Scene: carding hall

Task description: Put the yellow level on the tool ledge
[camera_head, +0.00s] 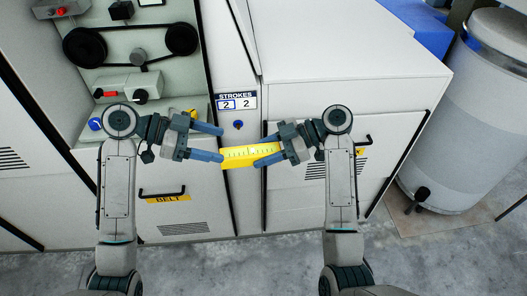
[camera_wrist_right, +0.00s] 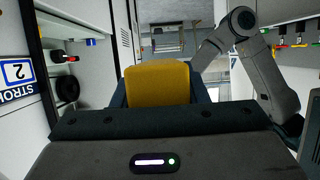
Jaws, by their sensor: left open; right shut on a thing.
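The yellow level (camera_head: 248,156), a flat bar with dark tick marks, is held in the air in front of the machine cabinets. My right gripper (camera_head: 270,150) is shut on its right end. In the right wrist view the yellow level (camera_wrist_right: 158,82) stands between the dark fingers. My left gripper (camera_head: 212,142) is open, its fingertips close to the level's left end. From these frames I cannot tell whether it touches the level. I cannot clearly identify the tool ledge in either view.
A "STROKES 2 2" sign (camera_head: 236,102) is behind the level. A grey drum (camera_head: 468,120) stands at right. Small coloured-handled items (camera_wrist_right: 298,42) show in the right wrist view.

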